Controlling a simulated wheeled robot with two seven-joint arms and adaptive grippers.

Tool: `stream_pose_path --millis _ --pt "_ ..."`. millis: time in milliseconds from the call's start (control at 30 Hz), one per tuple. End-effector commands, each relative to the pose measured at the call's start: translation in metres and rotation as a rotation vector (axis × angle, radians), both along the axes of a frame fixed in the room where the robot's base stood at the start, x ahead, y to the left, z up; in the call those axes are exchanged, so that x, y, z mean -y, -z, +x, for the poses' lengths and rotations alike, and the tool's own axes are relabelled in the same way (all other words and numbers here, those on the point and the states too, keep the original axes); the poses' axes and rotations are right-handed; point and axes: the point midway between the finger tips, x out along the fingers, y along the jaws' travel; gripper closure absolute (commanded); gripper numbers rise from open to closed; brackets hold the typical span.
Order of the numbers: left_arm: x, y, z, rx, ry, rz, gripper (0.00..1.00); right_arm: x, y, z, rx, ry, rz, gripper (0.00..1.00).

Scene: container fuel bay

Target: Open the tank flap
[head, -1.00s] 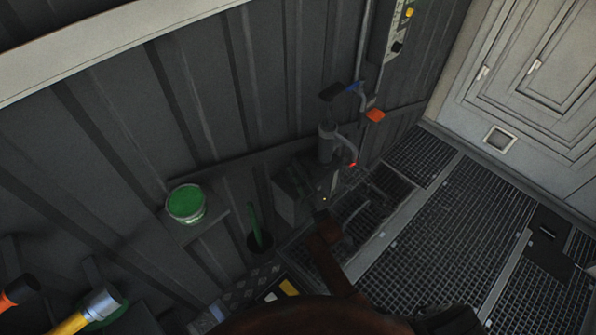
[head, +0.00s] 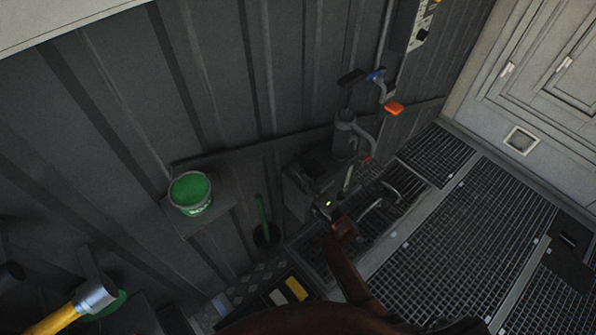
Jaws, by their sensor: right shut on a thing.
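The dark grey tank (head: 297,203) stands low against the wall in the middle of the head view. Its flap (head: 316,163) seems to be the dark piece at its top; its edges and angle are hard to make out. My right gripper (head: 326,204) is at the end of the brown arm, at the tank's right side. It is shut, apparently on the flap, but the contact is dark and small. My left gripper is not in view.
A green paint can (head: 190,193) is on a shelf to the left. A hammer (head: 94,296) is at lower left.

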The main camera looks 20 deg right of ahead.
Motion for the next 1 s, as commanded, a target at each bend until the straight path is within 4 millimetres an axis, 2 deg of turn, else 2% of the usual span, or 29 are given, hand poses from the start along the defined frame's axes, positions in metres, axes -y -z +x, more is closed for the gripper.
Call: stream_pose_path --millis 500,533,767,1000 --pt "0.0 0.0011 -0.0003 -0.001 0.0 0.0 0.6 -0.0001 -0.0047 0.0003 0.018 0.0 -0.019 1.0" --pt "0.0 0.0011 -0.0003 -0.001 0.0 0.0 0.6 0.0 -0.0048 0.0002 0.018 0.0 -0.019 0.77" --pt "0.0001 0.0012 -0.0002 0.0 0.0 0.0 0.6 -0.001 -0.0027 0.0001 0.014 0.0 -0.017 0.62" --pt "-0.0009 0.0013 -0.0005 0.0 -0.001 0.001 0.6 -0.0011 -0.0011 -0.0003 0.011 0.0 -0.018 0.62"
